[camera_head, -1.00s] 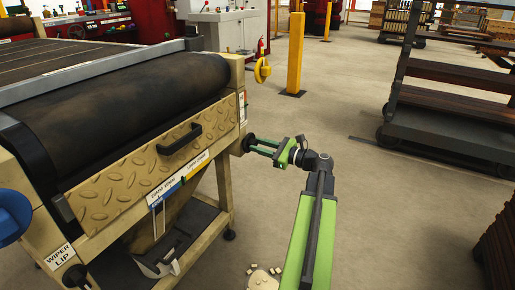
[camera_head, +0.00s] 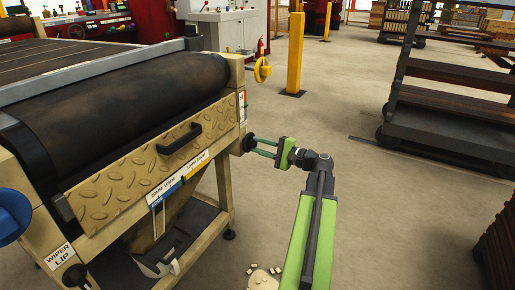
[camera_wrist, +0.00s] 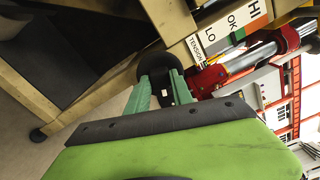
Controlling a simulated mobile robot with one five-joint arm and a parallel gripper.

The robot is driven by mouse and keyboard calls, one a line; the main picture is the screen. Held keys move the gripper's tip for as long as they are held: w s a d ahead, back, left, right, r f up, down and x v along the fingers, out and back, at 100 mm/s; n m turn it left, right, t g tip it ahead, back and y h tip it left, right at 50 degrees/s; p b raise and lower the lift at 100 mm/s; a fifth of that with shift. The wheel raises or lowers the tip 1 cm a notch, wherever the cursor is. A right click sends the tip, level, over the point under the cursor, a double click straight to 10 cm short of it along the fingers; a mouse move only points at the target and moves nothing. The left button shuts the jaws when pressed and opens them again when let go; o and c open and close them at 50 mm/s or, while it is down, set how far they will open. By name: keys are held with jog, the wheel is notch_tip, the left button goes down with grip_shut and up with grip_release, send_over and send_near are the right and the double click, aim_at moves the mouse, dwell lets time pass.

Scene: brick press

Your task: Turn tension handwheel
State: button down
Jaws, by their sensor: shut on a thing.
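The tension handwheel is a small black round knob (camera_head: 248,143) on the right-hand corner post of the belt machine. In the wrist view it is a dark rounded shape (camera_wrist: 152,60), partly hidden by my fingers. My gripper (camera_head: 257,146) reaches it from the right with its green fingers along both sides of the knob. In the wrist view my gripper (camera_wrist: 161,80) is shut on the handwheel. A tension gauge label (camera_wrist: 233,22) marked HI, OK and LO is beside the handwheel, with a green band near OK.
The belt machine (camera_head: 140,160) fills the left, with a black handle on its patterned front plate. A blue wheel (camera_head: 10,217) is at its left edge. A yellow post (camera_head: 295,55) stands behind, and a dark rack (camera_head: 450,110) stands right. Bare floor lies between.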

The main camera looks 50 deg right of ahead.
jog(key=n, duration=0.5)
jog(key=shift+a+f+n, duration=0.1)
jog(key=shift+a+n, duration=0.05)
jog(key=shift+n, duration=0.25)
jog(key=n, duration=1)
jog(key=shift+n, duration=0.4)
jog(key=n, duration=0.4)
jog(key=shift+n, duration=0.4)
jog(key=c, duration=1.1)
grip_release()
